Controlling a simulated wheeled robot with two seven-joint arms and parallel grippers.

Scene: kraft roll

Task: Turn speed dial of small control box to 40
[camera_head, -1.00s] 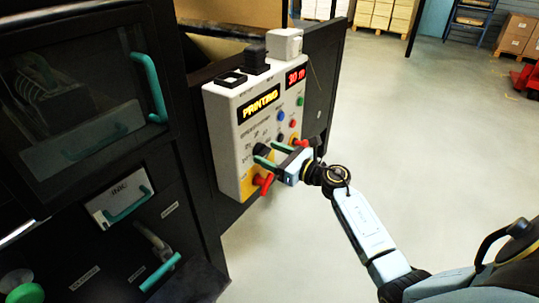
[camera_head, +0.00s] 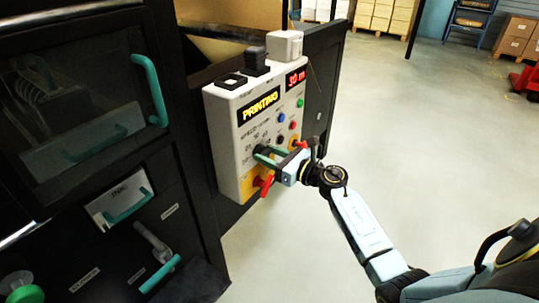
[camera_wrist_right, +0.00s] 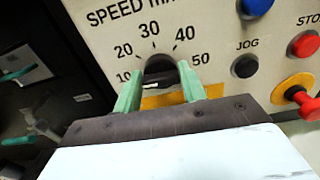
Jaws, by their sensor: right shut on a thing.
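The small control box (camera_head: 240,140) is light grey and fixed to the dark machine, with a yellow "PRINTING" display and a red "30 m" display. Its black speed dial (camera_wrist_right: 160,68) shows in the right wrist view, below a scale marked 10 to 50. My right gripper (camera_wrist_right: 160,88) is shut on the dial, with one green finger on each side of it. In the head view the right gripper (camera_head: 272,156) reaches the box from the right and partly hides the dial. The dial's pointer is hard to make out. My left gripper is not in view.
A blue button (camera_wrist_right: 256,6), a black JOG button (camera_wrist_right: 244,66) and a red STOP button (camera_wrist_right: 304,43) sit right of the dial. A red switch (camera_head: 265,184) juts out below the gripper. The floor (camera_head: 440,150) to the right is clear.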

